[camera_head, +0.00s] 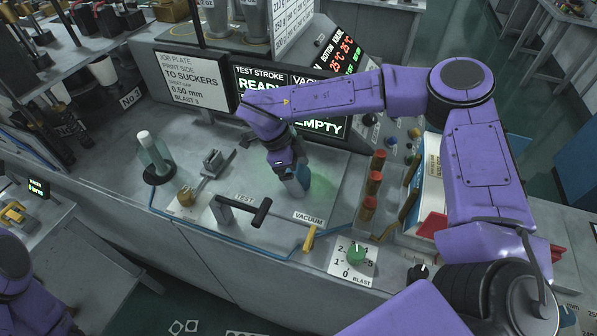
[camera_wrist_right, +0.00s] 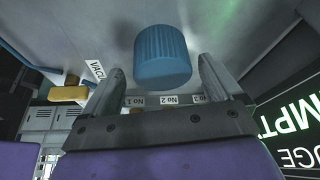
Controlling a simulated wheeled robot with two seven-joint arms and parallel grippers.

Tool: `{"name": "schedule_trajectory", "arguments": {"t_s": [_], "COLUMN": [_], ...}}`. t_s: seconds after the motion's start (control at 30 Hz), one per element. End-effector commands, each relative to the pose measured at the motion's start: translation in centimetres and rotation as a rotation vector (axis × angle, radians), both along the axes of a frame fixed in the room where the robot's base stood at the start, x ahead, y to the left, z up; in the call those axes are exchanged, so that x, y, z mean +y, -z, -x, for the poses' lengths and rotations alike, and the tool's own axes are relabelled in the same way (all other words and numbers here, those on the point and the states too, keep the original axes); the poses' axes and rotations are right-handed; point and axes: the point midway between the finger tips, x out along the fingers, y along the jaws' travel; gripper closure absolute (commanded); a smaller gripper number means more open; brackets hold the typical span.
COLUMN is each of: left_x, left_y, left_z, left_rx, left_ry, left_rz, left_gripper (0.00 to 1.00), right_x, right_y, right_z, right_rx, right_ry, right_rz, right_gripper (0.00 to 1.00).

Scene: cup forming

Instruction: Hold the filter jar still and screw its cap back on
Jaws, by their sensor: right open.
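A clear glass jar (camera_head: 155,158), which looks like the filter jar, stands upright in a black ring at the left of the bench. A pale upright piece shows at its top, with no blue cap on it. The ribbed blue cap (camera_wrist_right: 162,57) is at the middle of the bench, apart from the jar; in the head view the cap (camera_head: 298,182) is partly hidden by my right gripper (camera_head: 290,168). In the right wrist view, my right gripper (camera_wrist_right: 165,85) is open, with the cap ahead between the lines of its fingers. My left gripper is out of view; only part of that arm shows.
A black TEST handle (camera_head: 243,210) and a yellow VACUUM lever (camera_head: 309,239) stand near the bench front. A small metal block (camera_head: 212,162) lies between jar and cap. Screens stand behind. Red-topped posts (camera_head: 373,185) and a green BLAST knob (camera_head: 356,254) are at right.

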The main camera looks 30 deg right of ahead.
Motion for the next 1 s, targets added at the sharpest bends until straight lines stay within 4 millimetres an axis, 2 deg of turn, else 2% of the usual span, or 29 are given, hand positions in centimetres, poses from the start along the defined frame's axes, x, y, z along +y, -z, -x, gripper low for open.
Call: {"name": "schedule_trajectory", "arguments": {"t_s": [0.13,0.47,0.63,0.77,0.8,1.0], "left_x": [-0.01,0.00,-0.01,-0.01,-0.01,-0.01], "left_y": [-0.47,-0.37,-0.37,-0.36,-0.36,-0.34], "left_z": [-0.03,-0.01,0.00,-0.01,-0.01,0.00], "left_rx": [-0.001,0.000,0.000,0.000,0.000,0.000], "left_ry": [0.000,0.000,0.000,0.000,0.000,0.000], "left_rz": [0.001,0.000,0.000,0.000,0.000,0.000], "left_gripper": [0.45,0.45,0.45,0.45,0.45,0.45], "right_x": [-0.28,-0.35,-0.33,-0.31,-0.31,-0.30], "right_y": [1.18,1.32,1.31,1.33,1.33,1.28], "right_z": [0.28,0.29,0.28,0.27,0.26,0.27], "right_rx": [0.000,-0.002,-0.002,-0.001,-0.001,-0.001], "right_ry": [-0.003,-0.002,-0.002,-0.003,-0.003,-0.003], "right_rz": [-0.001,-0.001,0.000,0.000,0.000,0.000], "right_gripper": [0.08,0.08,0.63,0.64,0.69,0.69]}}
